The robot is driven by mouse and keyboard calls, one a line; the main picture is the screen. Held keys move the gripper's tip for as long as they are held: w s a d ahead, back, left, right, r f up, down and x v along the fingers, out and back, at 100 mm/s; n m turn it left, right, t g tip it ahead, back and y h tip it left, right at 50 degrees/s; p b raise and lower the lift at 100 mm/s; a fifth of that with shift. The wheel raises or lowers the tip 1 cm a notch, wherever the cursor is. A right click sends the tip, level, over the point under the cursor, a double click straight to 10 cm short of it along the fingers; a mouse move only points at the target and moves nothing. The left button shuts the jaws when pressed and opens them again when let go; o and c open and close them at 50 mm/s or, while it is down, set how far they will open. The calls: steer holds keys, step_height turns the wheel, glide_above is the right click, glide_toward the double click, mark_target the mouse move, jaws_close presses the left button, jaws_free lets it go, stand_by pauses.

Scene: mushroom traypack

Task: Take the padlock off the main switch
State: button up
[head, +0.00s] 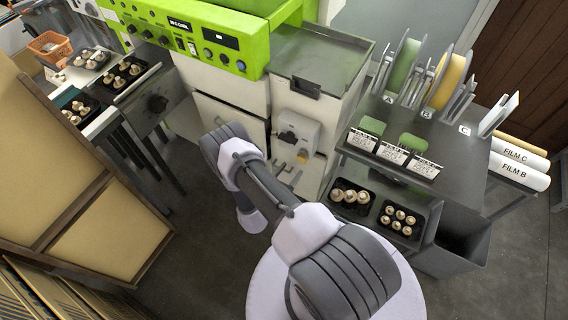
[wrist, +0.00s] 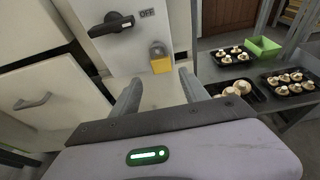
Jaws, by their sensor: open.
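The main switch shows as a black rotary handle (wrist: 112,24) on a white box, with the handle lying slanted beside an OFF label (wrist: 147,13). The white switch box (head: 298,130) also shows in the head view. A padlock (wrist: 161,64) with a yellow body and grey upper part sits at the box's lower right, below the handle. Whether its shackle passes through anything is not clear. My gripper (wrist: 158,84) is open and empty in the wrist view. Its fingertips are just below the padlock, one to each side in the picture, not visibly touching it.
A cream cabinet with a handle (wrist: 33,101) is at left in the wrist view. A dark table (head: 465,165) with film reels and black mushroom trays (head: 399,218) stands to the right. The green-topped machine (head: 200,32) is behind. Floor is clear at lower right.

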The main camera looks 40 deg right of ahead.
mark_target(301, 159)
steer(key=b+x, duration=0.2)
steer(key=x, duration=0.4)
steer(key=shift+s+d+f+b, duration=0.15)
steer(key=shift+f+b, duration=0.05)
steer(key=shift+b, duration=0.1)
steer(key=shift+w+d+b, duration=0.3)
steer(key=shift+w+d, duration=0.05)
steer(key=shift+d, duration=0.3)
steer(key=shift+c, duration=0.4)
steer(key=c, duration=0.9)
steer(key=shift+o, duration=0.2)
steer(key=shift+r+p, duration=0.3)
steer(key=shift+r, duration=0.25)
steer(key=shift+a, duration=0.1)
steer(key=s+a, duration=0.3)
steer(key=a, duration=0.3)
steer(key=shift+a+p, duration=0.35)
steer(key=shift+a, duration=0.05)
